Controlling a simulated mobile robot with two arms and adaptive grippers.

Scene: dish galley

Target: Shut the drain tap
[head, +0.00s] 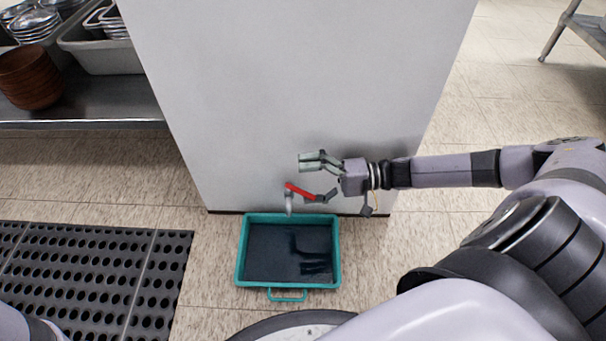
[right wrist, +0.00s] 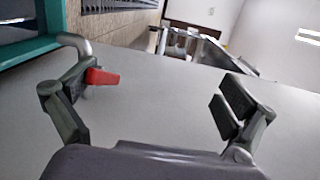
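The drain tap has a red lever (head: 300,191) and a grey metal spout (head: 289,203) low on the white cabinet front (head: 290,90). The lever slants down to the right in the head view. My right gripper (head: 316,178) is open and empty close to the cabinet, just right of the tap. Its lower finger is beside the lever's free end; I cannot tell whether they touch. In the right wrist view the red lever (right wrist: 102,77) shows at the left finger of the gripper (right wrist: 157,92), partly hidden behind it. My left gripper is not in view.
A teal tray (head: 239,255) with a dark, reflecting inside lies on the floor under the spout. A black perforated mat (head: 80,270) lies at left. A metal shelf (head: 100,108) with bowls and a grey tub (head: 90,55) stands left of the cabinet.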

